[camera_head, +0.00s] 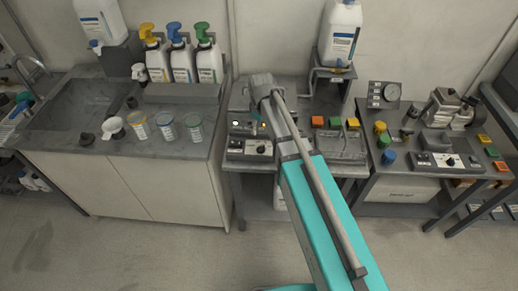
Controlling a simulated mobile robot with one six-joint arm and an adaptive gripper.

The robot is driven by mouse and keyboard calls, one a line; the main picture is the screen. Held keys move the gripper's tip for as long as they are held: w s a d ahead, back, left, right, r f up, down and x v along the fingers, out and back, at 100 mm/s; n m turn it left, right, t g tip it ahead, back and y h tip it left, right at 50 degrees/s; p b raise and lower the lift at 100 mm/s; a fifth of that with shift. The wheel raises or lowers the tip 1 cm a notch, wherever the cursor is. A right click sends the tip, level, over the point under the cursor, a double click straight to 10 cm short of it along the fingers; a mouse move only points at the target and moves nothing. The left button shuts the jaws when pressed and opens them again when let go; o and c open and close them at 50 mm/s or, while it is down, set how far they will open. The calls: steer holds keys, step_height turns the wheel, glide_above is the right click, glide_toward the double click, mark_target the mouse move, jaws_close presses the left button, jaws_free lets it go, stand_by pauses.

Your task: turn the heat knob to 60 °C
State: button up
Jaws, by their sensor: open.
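Two control panels carry a dark round knob with a pale mark. One knob (262,149) is on the front panel (236,146) of the middle bench, left of my arm. The other knob (450,162) is on a panel at the right bench. Their labels and scale are too small to read, so I cannot tell which is the heat knob or its setting. My gripper (256,118) is open at the end of my arm, over the middle bench, behind and above the nearer knob. Its fingers are small and partly hidden, and it appears apart from the knob.
Orange, green and yellow blocks (335,122) sit right of my arm on the middle bench. A large bottle (340,35) stands on a raised stand behind. Pump bottles (182,62) and jars line the left counter.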

mark_target(261, 147)
steer(key=shift+f+b, duration=4.9)
steer(key=shift+f, duration=0.3)
steer(key=c, duration=1.1)
steer(key=shift+c, duration=0.2)
steer(key=shift+m, duration=1.9)
